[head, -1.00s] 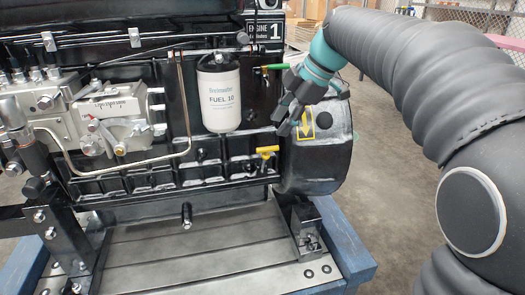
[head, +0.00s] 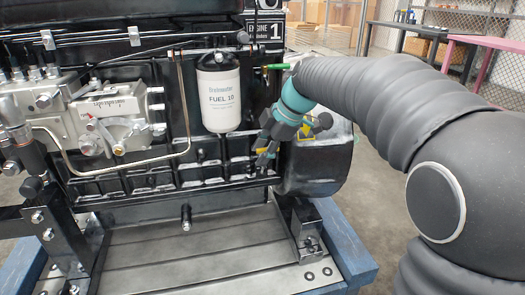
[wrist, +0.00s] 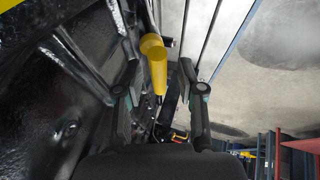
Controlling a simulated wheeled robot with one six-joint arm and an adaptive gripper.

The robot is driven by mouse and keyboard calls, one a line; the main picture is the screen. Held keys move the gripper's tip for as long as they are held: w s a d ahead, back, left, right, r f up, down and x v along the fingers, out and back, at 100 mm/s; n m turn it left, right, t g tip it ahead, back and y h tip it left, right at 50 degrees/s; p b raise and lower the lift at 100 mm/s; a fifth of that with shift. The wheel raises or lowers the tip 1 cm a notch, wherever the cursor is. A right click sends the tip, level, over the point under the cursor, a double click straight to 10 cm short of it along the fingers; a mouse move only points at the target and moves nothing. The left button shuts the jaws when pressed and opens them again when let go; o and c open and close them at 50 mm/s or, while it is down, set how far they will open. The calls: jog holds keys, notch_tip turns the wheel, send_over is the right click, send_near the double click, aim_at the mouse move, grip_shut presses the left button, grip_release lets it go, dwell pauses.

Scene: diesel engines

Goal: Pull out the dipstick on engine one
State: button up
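The yellow dipstick handle (wrist: 152,52) stands between the two fingers of my gripper (wrist: 159,72) in the wrist view. Its thin lower end points toward the palm. My gripper is open, with a gap showing on the right side of the handle; the left finger is closer to it. In the head view my gripper (head: 264,158) is at the lower right side of the black engine block, and its fingers mostly cover the handle. The engine (head: 110,190) carries a sign (head: 263,40) reading ENGINE 1.
A white fuel filter (head: 219,95) hangs just left of my gripper. A green-handled valve (head: 277,67) is above it. The black rounded housing (head: 320,170) with a yellow arrow label is close on the right. The blue stand (head: 345,255) is below.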

grip_shut()
jog(key=shift+r, duration=0.1)
jog(key=s+d+r+p, duration=0.1)
jog(key=s+r, duration=0.3)
jog(key=r, duration=0.4)
jog(key=s+d+r+p, duration=0.1)
jog(key=s+r+p, duration=0.3)
jog(key=r, duration=0.3)
jog(key=shift+s+d+r, duration=0.25)
jog(key=shift+s+r, duration=0.15)
jog(key=shift+s, duration=0.05)
grip_release()
jog(key=v, duration=1.2)
